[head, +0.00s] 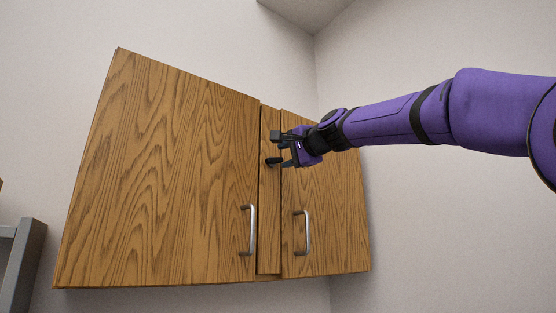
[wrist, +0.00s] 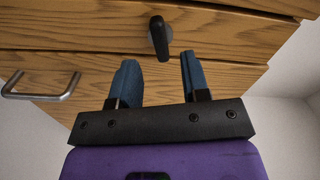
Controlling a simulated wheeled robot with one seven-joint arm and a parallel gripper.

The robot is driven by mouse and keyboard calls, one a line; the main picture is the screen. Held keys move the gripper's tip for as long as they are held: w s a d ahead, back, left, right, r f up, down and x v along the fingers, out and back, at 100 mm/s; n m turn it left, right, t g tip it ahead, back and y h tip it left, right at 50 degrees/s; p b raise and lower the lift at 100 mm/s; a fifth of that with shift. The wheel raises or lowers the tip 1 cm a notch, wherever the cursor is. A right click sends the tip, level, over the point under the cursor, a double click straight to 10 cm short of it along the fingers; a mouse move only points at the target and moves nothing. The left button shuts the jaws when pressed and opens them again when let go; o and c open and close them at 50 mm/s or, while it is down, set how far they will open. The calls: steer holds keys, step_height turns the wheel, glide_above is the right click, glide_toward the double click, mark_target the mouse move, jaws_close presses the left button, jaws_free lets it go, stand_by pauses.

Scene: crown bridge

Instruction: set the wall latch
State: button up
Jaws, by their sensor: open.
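The wall latch is a small dark knob-like lever (wrist: 158,38) on the narrow wooden strip between the two cabinet doors. In the head view the latch (head: 273,160) shows as a dark piece beside my fingers. My gripper (head: 279,150) is at the strip, reaching in from the right. In the wrist view my gripper (wrist: 158,64) has its two blue fingers apart, with the latch's near end in line with the gap. Nothing is held. I cannot tell whether a finger touches the latch.
The wooden cabinet's wide left door (head: 160,180) and narrower right door (head: 335,205) look shut. Metal handles stick out from the left door (head: 252,230) and right door (head: 307,233), below my gripper. A grey frame (head: 22,265) stands at lower left. Bare wall is at right.

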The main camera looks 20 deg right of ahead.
mark_target(277, 159)
steer(key=shift+x, duration=2.25)
jaws_close()
